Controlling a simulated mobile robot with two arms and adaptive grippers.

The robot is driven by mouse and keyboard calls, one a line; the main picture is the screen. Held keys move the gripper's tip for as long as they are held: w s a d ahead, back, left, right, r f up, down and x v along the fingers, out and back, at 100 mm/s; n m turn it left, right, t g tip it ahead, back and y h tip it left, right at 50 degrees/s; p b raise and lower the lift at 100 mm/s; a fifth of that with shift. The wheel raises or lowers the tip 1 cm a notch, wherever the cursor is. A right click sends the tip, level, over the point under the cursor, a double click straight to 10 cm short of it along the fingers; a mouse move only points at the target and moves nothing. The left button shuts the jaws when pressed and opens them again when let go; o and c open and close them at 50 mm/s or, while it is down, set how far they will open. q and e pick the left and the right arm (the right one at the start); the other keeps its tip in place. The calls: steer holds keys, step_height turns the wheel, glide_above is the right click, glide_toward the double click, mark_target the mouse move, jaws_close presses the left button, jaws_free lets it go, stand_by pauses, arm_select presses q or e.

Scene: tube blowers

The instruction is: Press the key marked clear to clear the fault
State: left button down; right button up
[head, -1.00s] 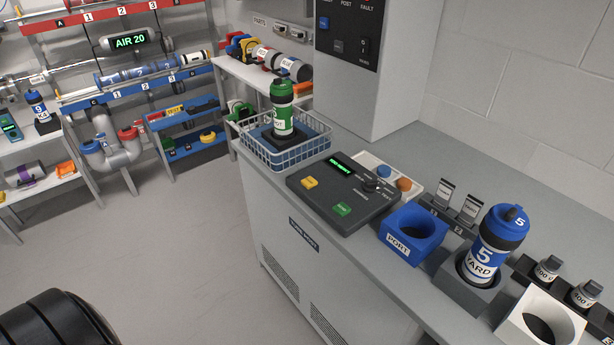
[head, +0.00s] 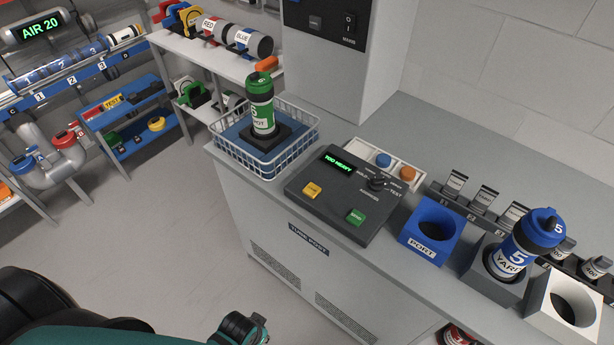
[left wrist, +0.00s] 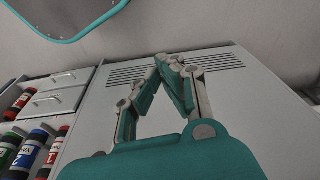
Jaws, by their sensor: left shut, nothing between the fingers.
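A dark console (head: 345,195) lies on the counter, its small screen (head: 338,160) showing green letters that read "TOO HEAVY". It has a yellow key (head: 312,190) at its left and a green key (head: 356,216) at its front; their lettering is too small to read surely. A dark knob (head: 377,183) sits at its right. A dark panel above shows a small key (head: 315,22), label unreadable. My left gripper (left wrist: 170,62) is shut and empty, before a white vented cabinet front in the left wrist view. My right gripper is not in view.
A wire basket (head: 227,163) holding a green tube stands left of the console. A blue port block (head: 422,257), a blue tube (head: 518,250) in a grey holder and a white block (head: 540,303) stand right.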

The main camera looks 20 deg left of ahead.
arm_select(q)
steer(key=w+d+r+m+t+h+p, duration=0.15)
steer(key=w+r, duration=0.35)
steer(key=r, duration=0.5)
steer(key=w+d+r+h+p, duration=0.1)
steer(key=w+d+r+p, duration=0.2)
steer(key=r, duration=0.7)
steer(key=w+d+r+m+t+h+p, duration=0.1)
steer(key=w+d+r, duration=0.1)
steer(key=w+r, duration=0.6)
steer(key=w+a+r, duration=0.1)
steer(key=w+r, duration=0.2)
steer(key=w, duration=0.3)
steer(key=w+a+r+n+t+h, duration=0.1)
steer(key=w+r, duration=0.2)
steer(key=w, duration=0.3)
steer(key=w+a+r+t+h, duration=0.1)
steer(key=w+r, duration=0.2)
steer(key=w, duration=0.3)
steer(key=shift+a, duration=0.2)
